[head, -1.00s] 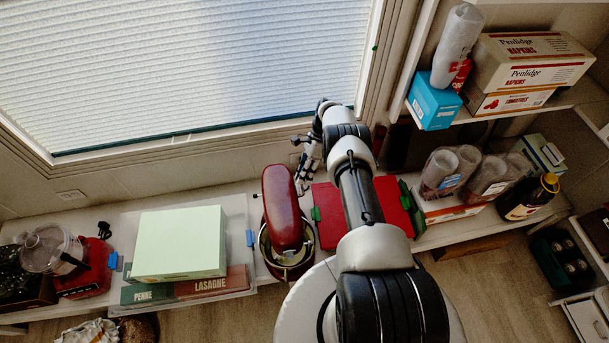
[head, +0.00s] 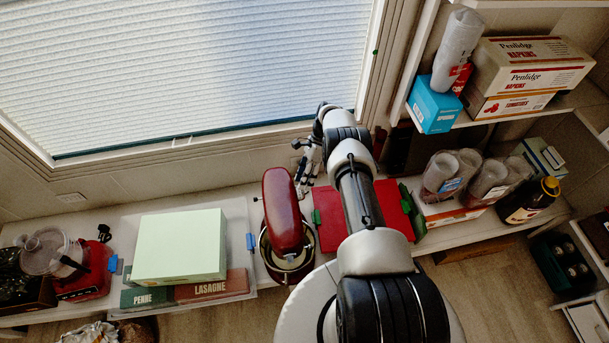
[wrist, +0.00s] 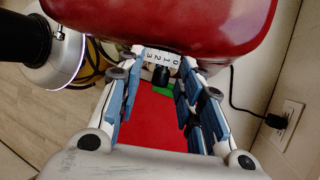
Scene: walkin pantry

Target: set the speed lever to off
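The red stand mixer (head: 284,210) stands on the shelf, and its red head fills the top of the wrist view (wrist: 165,20). A white scale marked 0 to 3 (wrist: 162,56) shows on the mixer's side. The black speed lever (wrist: 161,76) sits just below the scale, near the 1 and 2; its exact setting is hard to tell. My gripper (wrist: 160,82) is open, with its fingers apart on either side of the lever. I see no clear contact with the lever. In the head view my gripper (head: 304,165) is beside the mixer head, partly hidden by my arm.
A red flat object (head: 328,216) lies right of the mixer. A pale green box (head: 180,246) sits on pasta boxes to the left. A wall outlet with a plugged cord (wrist: 286,120) is nearby.

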